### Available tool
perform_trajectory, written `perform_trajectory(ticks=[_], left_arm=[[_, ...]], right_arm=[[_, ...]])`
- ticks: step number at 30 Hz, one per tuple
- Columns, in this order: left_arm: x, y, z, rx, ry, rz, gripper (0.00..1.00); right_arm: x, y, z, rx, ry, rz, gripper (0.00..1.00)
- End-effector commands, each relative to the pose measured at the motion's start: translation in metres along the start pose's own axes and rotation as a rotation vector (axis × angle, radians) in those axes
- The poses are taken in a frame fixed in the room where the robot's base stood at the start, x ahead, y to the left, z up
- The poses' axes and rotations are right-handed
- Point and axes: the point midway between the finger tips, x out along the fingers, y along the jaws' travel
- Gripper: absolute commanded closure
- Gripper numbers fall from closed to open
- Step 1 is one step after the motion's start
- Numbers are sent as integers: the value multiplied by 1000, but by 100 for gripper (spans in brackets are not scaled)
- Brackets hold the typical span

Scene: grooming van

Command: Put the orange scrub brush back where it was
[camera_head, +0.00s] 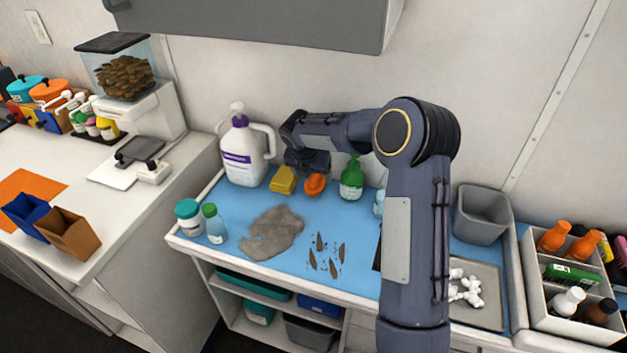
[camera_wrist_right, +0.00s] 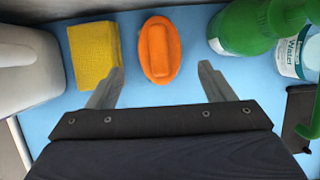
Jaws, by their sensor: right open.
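The orange scrub brush (camera_head: 315,185) lies on the blue table mat (camera_head: 330,262), near the wall, between a yellow sponge (camera_head: 284,180) and a green bottle (camera_head: 351,180). My right gripper (camera_head: 308,168) is above and just behind the brush in the head view. In the right wrist view the brush (camera_wrist_right: 160,50) is ahead of the open fingers (camera_wrist_right: 158,85), roughly centred between them and apart from both. The left finger's tip is close to the sponge (camera_wrist_right: 94,54). My left gripper is not in view.
A large white jug (camera_head: 243,152) stands left of the sponge. Further bottles (camera_wrist_right: 297,52) stand right of the brush. A grey bin (camera_head: 481,214) stands at right.

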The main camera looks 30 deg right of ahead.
Motion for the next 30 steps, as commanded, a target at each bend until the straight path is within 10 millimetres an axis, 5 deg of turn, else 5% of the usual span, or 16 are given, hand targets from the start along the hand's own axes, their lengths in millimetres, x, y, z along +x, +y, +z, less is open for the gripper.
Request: perform_trajectory(ticks=[6, 12, 17, 20, 24, 30], left_arm=[[0, 0, 0, 0, 0, 0, 64], [0, 0, 0, 0, 0, 0, 64], [0, 0, 0, 0, 0, 0, 64], [0, 0, 0, 0, 0, 0, 64], [0, 0, 0, 0, 0, 0, 64], [0, 0, 0, 0, 0, 0, 64]], right_arm=[[-45, 1, 0, -1, -2, 4, 25], [-66, -1, -1, 8, 1, 3, 25], [-101, -22, -14, 219, 31, 40, 25], [-138, -52, -41, 535, 94, 82, 25], [-186, -101, -101, 1093, 248, 122, 25], [-221, -153, -200, 1849, 548, 76, 25]])
